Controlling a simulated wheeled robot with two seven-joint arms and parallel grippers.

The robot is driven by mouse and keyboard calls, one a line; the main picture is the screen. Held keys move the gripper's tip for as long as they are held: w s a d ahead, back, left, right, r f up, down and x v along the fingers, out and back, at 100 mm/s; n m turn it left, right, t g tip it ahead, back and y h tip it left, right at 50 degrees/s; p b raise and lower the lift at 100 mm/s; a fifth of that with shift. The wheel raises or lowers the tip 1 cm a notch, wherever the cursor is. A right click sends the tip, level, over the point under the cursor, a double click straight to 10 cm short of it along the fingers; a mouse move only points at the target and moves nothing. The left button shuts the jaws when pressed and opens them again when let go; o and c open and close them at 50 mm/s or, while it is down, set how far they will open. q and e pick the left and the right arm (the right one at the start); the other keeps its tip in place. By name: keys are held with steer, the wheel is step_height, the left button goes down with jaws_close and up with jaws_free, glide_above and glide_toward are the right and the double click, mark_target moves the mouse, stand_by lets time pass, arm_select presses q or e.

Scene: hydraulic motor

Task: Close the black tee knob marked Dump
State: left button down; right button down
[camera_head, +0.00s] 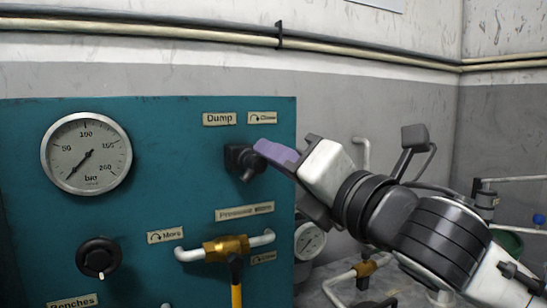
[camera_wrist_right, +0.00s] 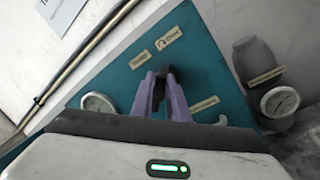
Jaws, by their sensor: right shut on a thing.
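The black tee knob (camera_head: 241,160) sits on the teal panel (camera_head: 180,120), below the label "Dump" (camera_head: 219,119) and the label "Close" (camera_head: 262,117) with its curved arrow. My right gripper (camera_head: 262,150) reaches it from the right, and its purple fingers are shut on the knob. In the right wrist view the two fingers (camera_wrist_right: 165,85) close around the dark knob (camera_wrist_right: 168,72), which they partly hide. The knob's exact turn angle is hard to tell. My left gripper is not in view.
A pressure gauge (camera_head: 86,154) and a round black knob (camera_head: 98,257) are on the panel's left. A brass valve (camera_head: 226,247) with a yellow handle is below the tee knob. Pipes (camera_head: 150,29) run along the wall above. Another gauge (camera_head: 309,240) stands right of the panel.

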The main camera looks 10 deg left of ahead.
step_height(320, 180, down, 2)
steer(key=m+t, duration=0.1)
steer(key=m, duration=0.4)
steer(key=m+t+h, duration=0.1)
steer(key=m, duration=0.4)
steer(key=shift+s+a+f+h+b, duration=0.1)
steer(key=shift+a+f+h+b, duration=0.1)
steer(key=shift+h+b, duration=0.15)
steer(key=shift+m, duration=0.5)
steer(key=c, duration=1.7)
jaws_free()
steer(key=shift+o, duration=0.2)
steer(key=shift+r, duration=0.1)
steer(key=shift+d, duration=0.2)
